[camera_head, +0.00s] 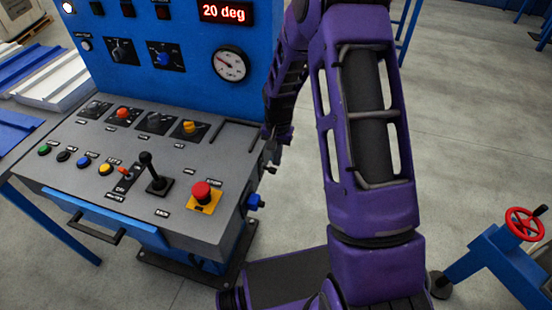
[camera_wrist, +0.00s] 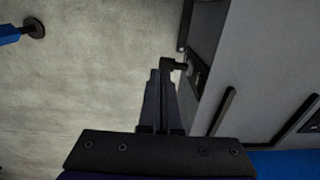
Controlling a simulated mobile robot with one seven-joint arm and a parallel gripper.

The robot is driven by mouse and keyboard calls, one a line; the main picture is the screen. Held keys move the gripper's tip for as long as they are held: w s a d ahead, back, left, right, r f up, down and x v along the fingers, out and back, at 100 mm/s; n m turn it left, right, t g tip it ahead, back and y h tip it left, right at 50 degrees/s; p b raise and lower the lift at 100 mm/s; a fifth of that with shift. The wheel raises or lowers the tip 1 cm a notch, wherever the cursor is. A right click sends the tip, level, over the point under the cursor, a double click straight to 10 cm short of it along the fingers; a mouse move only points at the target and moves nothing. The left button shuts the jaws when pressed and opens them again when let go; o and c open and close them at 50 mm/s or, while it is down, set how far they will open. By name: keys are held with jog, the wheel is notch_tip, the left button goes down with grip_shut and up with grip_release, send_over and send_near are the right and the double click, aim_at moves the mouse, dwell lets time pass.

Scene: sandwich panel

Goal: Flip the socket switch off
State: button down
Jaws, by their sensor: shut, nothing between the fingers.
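My gripper (camera_wrist: 162,75) is shut and empty. In the wrist view its fingertips are at a small dark switch handle (camera_wrist: 178,66) on the side of the grey console; I cannot tell if they touch. The handle stands out from a dark plate (camera_wrist: 198,72), which looks like the socket switch's mounting. In the head view my gripper (camera_head: 270,155) is beside the console's right side, partly hidden by my purple arm. A blue socket (camera_head: 255,202) sticks out lower on that side. The switch's position is not clear.
The grey console top (camera_head: 120,215) carries a black joystick (camera_head: 154,172), a red emergency button (camera_head: 201,192) and several knobs. A blue upright panel (camera_head: 180,85) rises behind. A blue stand with a red handwheel (camera_head: 524,224) is at right. Open floor lies right of the console.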

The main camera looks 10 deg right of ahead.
notch_tip(320, 180, up, 13)
jog(key=s+d+p, duration=0.1)
jog(key=d+p, duration=0.1)
jog(key=shift+s+d+f, duration=0.15)
jog(key=shift+f, duration=0.05)
